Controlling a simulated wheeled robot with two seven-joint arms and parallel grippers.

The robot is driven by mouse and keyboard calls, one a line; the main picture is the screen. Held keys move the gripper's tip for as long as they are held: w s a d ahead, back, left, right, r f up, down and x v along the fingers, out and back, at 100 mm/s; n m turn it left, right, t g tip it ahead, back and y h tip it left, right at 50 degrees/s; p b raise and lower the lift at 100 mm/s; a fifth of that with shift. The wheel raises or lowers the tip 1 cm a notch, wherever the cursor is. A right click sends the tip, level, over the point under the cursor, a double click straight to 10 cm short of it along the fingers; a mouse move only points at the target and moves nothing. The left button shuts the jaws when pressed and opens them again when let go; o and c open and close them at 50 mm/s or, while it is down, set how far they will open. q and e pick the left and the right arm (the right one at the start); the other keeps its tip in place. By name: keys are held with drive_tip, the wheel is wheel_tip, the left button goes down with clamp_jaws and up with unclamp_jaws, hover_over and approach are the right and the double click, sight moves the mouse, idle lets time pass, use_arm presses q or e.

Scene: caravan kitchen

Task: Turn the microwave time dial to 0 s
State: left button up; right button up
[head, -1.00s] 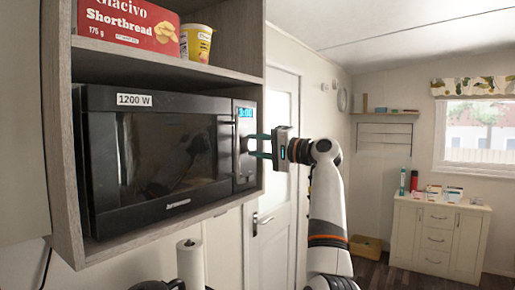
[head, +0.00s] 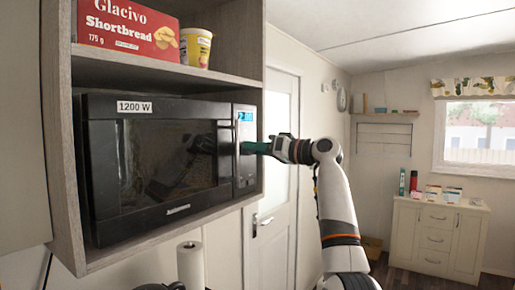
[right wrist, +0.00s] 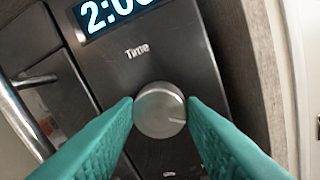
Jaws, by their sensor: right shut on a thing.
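The black microwave (head: 105,190) sits in a wooden shelf at the left of the head view. Its round silver time dial (right wrist: 159,108) is below the word "Time" in the right wrist view. The lit display (right wrist: 118,12) above starts with "2:0"; its last digit is cut off. My right gripper (head: 244,148) is at the control panel, its green fingers shut on the dial from both sides. In the head view the fingers hide the dial. The dial's mark points to the lower right in the wrist view. My left gripper is not in view.
The microwave's vertical door handle (right wrist: 22,115) is close to the left of the fingers. The shelf's side wall (right wrist: 245,60) is close to the right. A shortbread box (head: 128,28) and a yellow cup (head: 196,46) stand on the shelf above. A paper roll (head: 190,265) stands below.

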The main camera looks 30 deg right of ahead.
drive_tip(key=shift+a+f+n+h+p, duration=0.1)
drive_tip(key=shift+n+h+p, duration=0.35)
drive_tip(key=shift+n, duration=3.45)
drive_tip(key=shift+a+n+h+p, duration=0.1)
drive_tip(key=shift+n+h+p, duration=0.4)
drive_tip(key=shift+n, duration=3.4)
drive_tip(key=shift+a+f+n+h+p, duration=0.1)
drive_tip(key=shift+n+h+p, duration=0.35)
drive_tip(key=shift+n, duration=3.45)
drive_tip(key=shift+d+r, duration=0.1)
drive_tip(key=o, duration=1)
drive_tip(key=shift+s+r, duration=0.1)
